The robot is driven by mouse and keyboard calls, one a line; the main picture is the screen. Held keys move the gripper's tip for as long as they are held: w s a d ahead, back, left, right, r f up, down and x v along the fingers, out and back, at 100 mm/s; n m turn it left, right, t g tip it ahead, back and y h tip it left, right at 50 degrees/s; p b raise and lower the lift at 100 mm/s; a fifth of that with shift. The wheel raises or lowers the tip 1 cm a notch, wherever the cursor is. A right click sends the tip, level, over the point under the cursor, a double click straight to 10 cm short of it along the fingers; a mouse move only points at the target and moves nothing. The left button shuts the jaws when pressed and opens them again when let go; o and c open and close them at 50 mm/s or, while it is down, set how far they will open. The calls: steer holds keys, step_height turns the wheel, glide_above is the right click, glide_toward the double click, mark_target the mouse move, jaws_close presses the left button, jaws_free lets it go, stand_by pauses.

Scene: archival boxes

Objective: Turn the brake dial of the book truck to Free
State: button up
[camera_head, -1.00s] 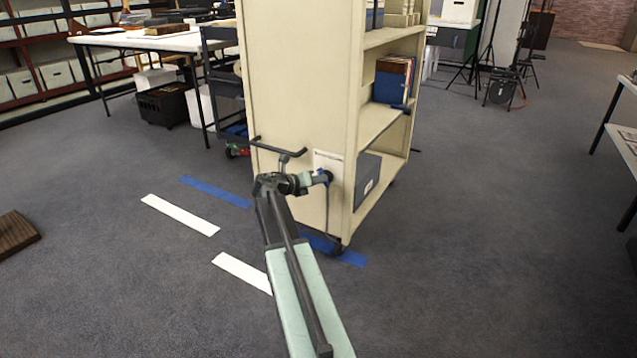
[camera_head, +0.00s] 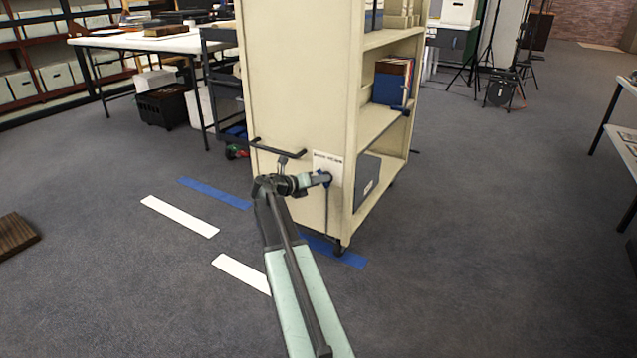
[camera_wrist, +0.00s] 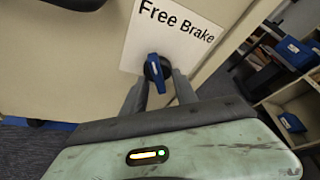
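The brake dial (camera_wrist: 155,72) is a blue bar handle on a dark round base, on the cream end panel of the book truck (camera_head: 292,80). Its label (camera_wrist: 178,32) reads "Free" on the left and "Brake" on the right, and looks tilted in the wrist view. The upper end of the blue bar points toward the "Free" side. My gripper (camera_wrist: 160,84) is at the dial, one finger on each side of the blue bar. Whether the fingers press on it or stand slightly clear cannot be told. In the head view my gripper (camera_head: 323,179) largely covers the dial.
A dark push handle (camera_head: 277,149) sticks out of the panel left of the dial. Blue tape (camera_head: 215,192) and white strips (camera_head: 180,215) lie on the floor. A wooden block (camera_head: 15,240) lies far left. The carpet right of the truck is open.

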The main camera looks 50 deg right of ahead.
steer(key=p+v, duration=0.2)
steer(key=v, duration=0.5)
steer(key=shift+a+r, duration=0.15)
steer(key=shift+a, duration=0.15)
steer(key=w+a+r+t+y+p, duration=0.15)
steer(key=a+r+p, duration=0.25)
steer(key=a+p, duration=0.4)
steer(key=w+a+r+t+y+p, duration=0.15)
steer(key=w+a+r+p, duration=0.35)
steer(key=a, duration=0.6)
steer(key=s+a+f+m+g+y+p, duration=0.25)
steer(key=s+a+m+y, duration=0.4)
steer(key=a+m, duration=0.65)
steer(key=s+a+f+m+g+y+p, duration=0.1)
steer(key=s+a+f+m+y+p, duration=0.35)
steer(key=s+a+m, duration=0.65)
steer(key=w+a+r+p, duration=0.1)
steer(key=a+r+p, duration=0.1)
steer(key=r+p, duration=1.6)
steer(key=w+a+r+m+p, duration=0.1)
steer(key=a+r+p, duration=0.1)
steer(key=r+p, duration=1.7)
steer(key=shift+w+a+r+m, duration=0.2)
steer(key=shift+w+r+m, duration=0.15)
steer(key=shift+r, duration=0.5)
